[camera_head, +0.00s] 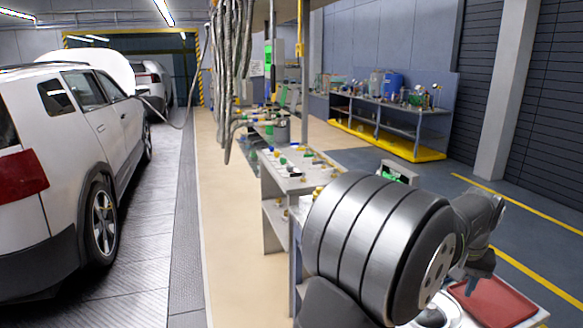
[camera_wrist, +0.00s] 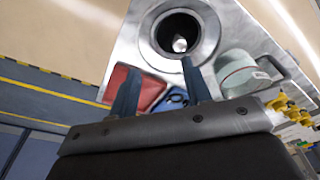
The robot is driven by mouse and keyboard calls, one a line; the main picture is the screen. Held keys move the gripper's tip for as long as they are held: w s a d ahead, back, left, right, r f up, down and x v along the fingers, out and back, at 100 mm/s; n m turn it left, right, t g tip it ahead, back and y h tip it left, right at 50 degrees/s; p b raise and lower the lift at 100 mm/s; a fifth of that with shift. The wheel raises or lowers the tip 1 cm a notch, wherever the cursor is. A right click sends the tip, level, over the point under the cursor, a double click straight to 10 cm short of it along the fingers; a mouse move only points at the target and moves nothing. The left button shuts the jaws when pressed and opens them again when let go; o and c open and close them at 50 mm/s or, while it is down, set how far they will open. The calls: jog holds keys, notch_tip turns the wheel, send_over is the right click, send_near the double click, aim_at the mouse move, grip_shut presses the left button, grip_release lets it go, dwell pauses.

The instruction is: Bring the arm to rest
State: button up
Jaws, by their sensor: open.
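My gripper (camera_wrist: 158,78) shows in the wrist view as two dark blue fingers spread apart with nothing between them. It is open above a metal worktop (camera_wrist: 115,60). A round dark opening (camera_wrist: 181,30) in the worktop lies beyond the fingertips. In the head view my gripper (camera_head: 481,268) is small at the lower right, above a red tray (camera_head: 492,303), with my arm's large grey links in front. The red tray also shows in the wrist view (camera_wrist: 118,84), by the left finger. Whether the fingers touch anything below cannot be told.
A blue item (camera_wrist: 174,98) and a pale green round container (camera_wrist: 240,72) sit on the worktop. A bench with small parts (camera_head: 300,178) stands left of my arm. A white car (camera_head: 70,150) is at the left. A shelf bench (camera_head: 390,120) stands farther back; open floor lies between.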

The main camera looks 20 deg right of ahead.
jog(key=w+a+r, duration=0.1)
jog(key=w+a, duration=0.3)
jog(key=w, duration=0.6)
jog(key=w+a+r, duration=0.1)
jog(key=w+a, duration=0.2)
jog(key=w, duration=0.8)
notch_tip(320, 180, down, 8)
jog(key=shift+f, duration=0.2)
jog(key=shift+o, duration=0.3)
